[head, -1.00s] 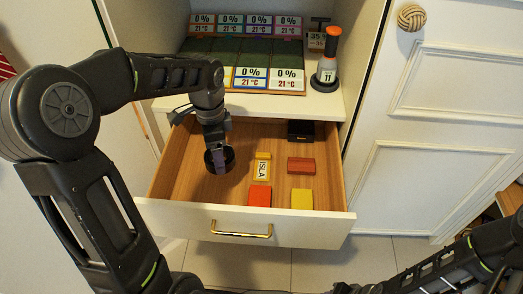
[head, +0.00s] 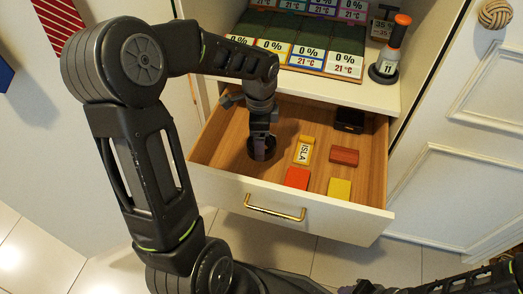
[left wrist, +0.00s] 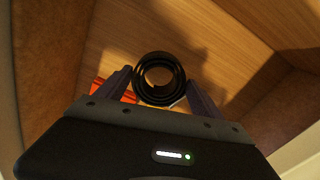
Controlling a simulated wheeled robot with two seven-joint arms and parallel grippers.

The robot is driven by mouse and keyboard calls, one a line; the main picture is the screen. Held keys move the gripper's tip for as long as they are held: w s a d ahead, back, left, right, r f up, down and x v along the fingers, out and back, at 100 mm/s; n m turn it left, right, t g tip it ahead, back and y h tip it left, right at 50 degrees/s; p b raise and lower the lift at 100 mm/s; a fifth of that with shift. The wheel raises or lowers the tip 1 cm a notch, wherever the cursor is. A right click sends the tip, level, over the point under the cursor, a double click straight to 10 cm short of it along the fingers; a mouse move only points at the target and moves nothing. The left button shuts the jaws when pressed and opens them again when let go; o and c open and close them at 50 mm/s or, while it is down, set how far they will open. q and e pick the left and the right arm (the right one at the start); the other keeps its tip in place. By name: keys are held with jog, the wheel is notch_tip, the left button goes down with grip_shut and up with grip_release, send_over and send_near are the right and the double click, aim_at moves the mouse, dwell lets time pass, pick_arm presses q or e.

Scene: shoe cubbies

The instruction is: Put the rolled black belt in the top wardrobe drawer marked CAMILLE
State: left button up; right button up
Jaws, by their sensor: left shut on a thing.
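The rolled black belt (head: 251,150) is a dark coil inside the open wooden-lined drawer (head: 228,181), towards its left side. My left gripper (head: 263,142) reaches down into the drawer and is shut on the belt. In the left wrist view the coil (left wrist: 160,57) sits between the two fingers of the gripper (left wrist: 160,90), with the wooden drawer interior behind it. I cannot tell whether the belt touches the drawer floor. No CAMILLE mark is readable. A yellow-ended tag reading ISLA (head: 304,150) lies in the drawer. My right gripper is not in view.
The drawer also holds a red block (head: 298,178), a yellow block (head: 339,188), a brown-red block (head: 344,156) and a black box (head: 350,119). Above are a panel of tiles (head: 330,62) and an orange-topped grey object (head: 390,55). A white door (head: 470,130) stands right.

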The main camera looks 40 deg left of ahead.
pick_arm(q)
jog(key=shift+f+b, duration=0.9)
jog(key=shift+f, duration=1.6)
jog(key=shift+f, duration=0.2)
jog(key=o, duration=1.5)
jog(key=shift+r, duration=0.1)
notch_tip(320, 180, up, 12)
jog(key=p, duration=0.3)
jog(key=shift+r+p, duration=0.15)
jog(key=shift+p, duration=0.2)
